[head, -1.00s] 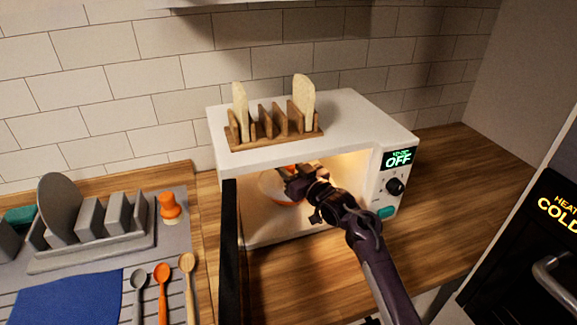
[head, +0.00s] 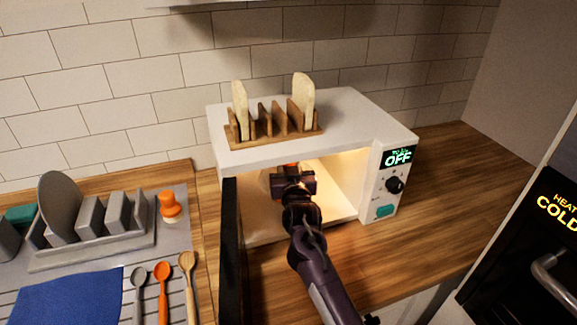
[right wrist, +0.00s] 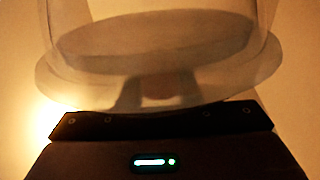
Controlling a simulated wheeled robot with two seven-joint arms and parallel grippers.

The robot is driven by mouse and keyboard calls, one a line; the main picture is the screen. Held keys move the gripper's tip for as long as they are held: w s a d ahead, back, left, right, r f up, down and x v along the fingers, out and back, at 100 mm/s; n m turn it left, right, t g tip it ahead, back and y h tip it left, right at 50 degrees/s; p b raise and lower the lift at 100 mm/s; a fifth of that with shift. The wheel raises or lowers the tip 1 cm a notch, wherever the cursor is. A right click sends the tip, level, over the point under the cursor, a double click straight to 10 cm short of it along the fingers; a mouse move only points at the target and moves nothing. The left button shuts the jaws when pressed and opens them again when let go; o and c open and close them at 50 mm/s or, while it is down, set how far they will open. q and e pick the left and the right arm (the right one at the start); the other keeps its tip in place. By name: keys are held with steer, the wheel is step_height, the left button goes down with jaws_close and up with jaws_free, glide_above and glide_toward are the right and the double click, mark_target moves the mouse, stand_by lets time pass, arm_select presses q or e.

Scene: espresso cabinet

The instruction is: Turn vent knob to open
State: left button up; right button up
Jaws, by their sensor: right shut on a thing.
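My right gripper (head: 292,172) reaches through the open front of the white microwave (head: 345,120). It is shut at a small orange vent knob (head: 291,165), mostly hidden behind the jaws in the head view. A pale translucent cover (right wrist: 160,50) fills the upper part of the right wrist view, with a blurred round disc and a small brownish middle part. Its edge also shows left of the gripper in the head view (head: 265,180). The knob's turned position cannot be made out. My left gripper is not in view.
The dark microwave door (head: 231,250) stands open at the left of the opening. A wooden rack (head: 270,135) with toast sits on top. The display (head: 398,157) reads OFF. Left are a dish rack (head: 95,250), an orange item (head: 170,206) and spoons. Counter is clear at right.

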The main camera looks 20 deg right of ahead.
steer(key=o, duration=1)
steer(key=s, duration=0.2)
steer(key=s+b, duration=0.1)
steer(key=s, duration=0.1)
steer(key=s+a, duration=0.1)
steer(key=s, duration=0.1)
steer(key=shift+s+b, duration=0.3)
steer(key=shift+b, duration=0.1)
steer(key=shift+s+a, duration=0.1)
steer(key=shift+s, duration=0.45)
